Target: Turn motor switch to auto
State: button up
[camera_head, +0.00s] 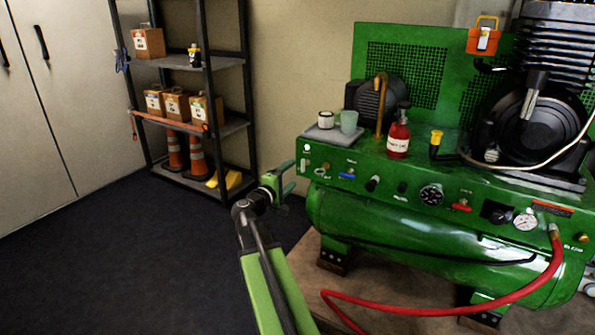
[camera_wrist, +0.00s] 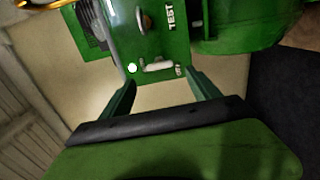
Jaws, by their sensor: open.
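The green compressor's control panel (camera_head: 385,178) runs along its front. At its left end are a lit white lamp (camera_head: 306,147), a small pale lever switch (camera_head: 303,165) and a brownish knob (camera_head: 326,166). In the wrist view the pale lever (camera_wrist: 158,64) lies beside the lit lamp (camera_wrist: 132,68), near a small label I cannot read surely. The brownish knob (camera_wrist: 145,20) is next to a "TEST" label. I cannot tell which control is the motor switch. My gripper (camera_head: 288,177) is open and empty, just left of the panel's end; its fingers (camera_wrist: 160,86) point toward the lever without visibly touching it.
Along the panel sit a blue lever (camera_head: 347,175), black knob (camera_head: 372,183), gauge (camera_head: 432,194) and red lever (camera_head: 461,205). A red bottle (camera_head: 398,135) and cups (camera_head: 349,121) stand above. A red hose (camera_head: 440,309) lies in front. Dark floor (camera_head: 120,250) at left is clear.

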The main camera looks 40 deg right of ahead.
jog(key=v, duration=1.1)
jog(key=shift+a, duration=0.15)
jog(key=w+a+t+y+p, duration=0.1)
jog(key=w+a+y+p, duration=0.2)
jog(key=a, duration=0.4)
jog(key=s+a+f+m+g+y+p, duration=0.25)
jog(key=a+f+y, duration=0.55)
jog(key=a+f, duration=0.8)
jog(key=s+a+f+g+y, duration=0.1)
jog(key=s+a+g+y, duration=0.15)
jog(key=a, duration=0.45)
jog(key=s+a+f+g+y, duration=0.15)
jog(key=a+y, duration=0.25)
jog(key=a, duration=0.4)
notch_tip(320, 180, up, 38)
jog(key=t+p, duration=0.1)
jog(key=p, duration=3.7)
jog(key=shift+s, duration=0.25)
